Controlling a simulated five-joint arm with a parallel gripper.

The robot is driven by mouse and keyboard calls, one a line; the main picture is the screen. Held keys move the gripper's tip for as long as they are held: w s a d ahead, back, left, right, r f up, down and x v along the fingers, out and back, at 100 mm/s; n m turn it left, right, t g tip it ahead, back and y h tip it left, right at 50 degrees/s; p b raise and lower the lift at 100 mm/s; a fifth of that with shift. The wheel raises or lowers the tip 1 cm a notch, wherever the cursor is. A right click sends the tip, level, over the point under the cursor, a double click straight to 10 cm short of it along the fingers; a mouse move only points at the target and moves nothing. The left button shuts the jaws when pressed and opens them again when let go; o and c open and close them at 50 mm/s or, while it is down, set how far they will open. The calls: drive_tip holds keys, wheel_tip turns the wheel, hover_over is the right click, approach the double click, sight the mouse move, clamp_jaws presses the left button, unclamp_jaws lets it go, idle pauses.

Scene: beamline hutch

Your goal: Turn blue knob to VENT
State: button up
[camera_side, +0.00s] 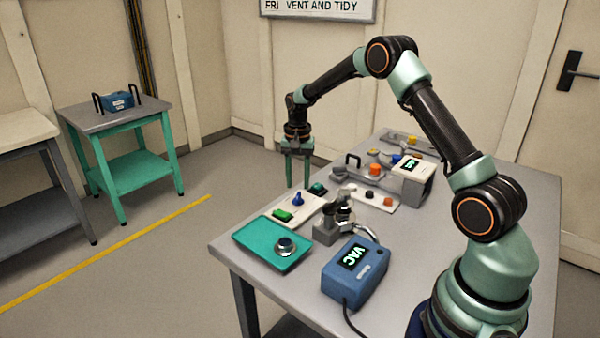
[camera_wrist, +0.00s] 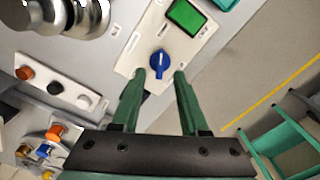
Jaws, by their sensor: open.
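The blue knob (camera_side: 298,199) stands on a cream panel (camera_side: 311,206) near the table's far left edge. In the wrist view the knob (camera_wrist: 159,62) has a narrow grip pointing toward the bottom of the picture. Small labels on the panel (camera_wrist: 139,50) are too small to read. A green square (camera_side: 282,215) sits beside the knob; it also shows in the wrist view (camera_wrist: 185,16). My gripper (camera_side: 298,184) is open and empty, fingers pointing down, near the knob. In the wrist view its fingertips (camera_wrist: 159,74) appear on either side of the knob's lower end, not visibly touching it.
A blue box with a lit VAC display (camera_side: 354,270) stands at the front. A metal fitting (camera_side: 328,229) stands beside the panel. A strip with coloured buttons (camera_side: 377,201) lies behind.

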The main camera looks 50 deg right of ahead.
sight(298, 195)
drive_tip(key=shift+f, duration=2.05)
drive_tip(key=shift+c, duration=0.3)
clamp_jaws()
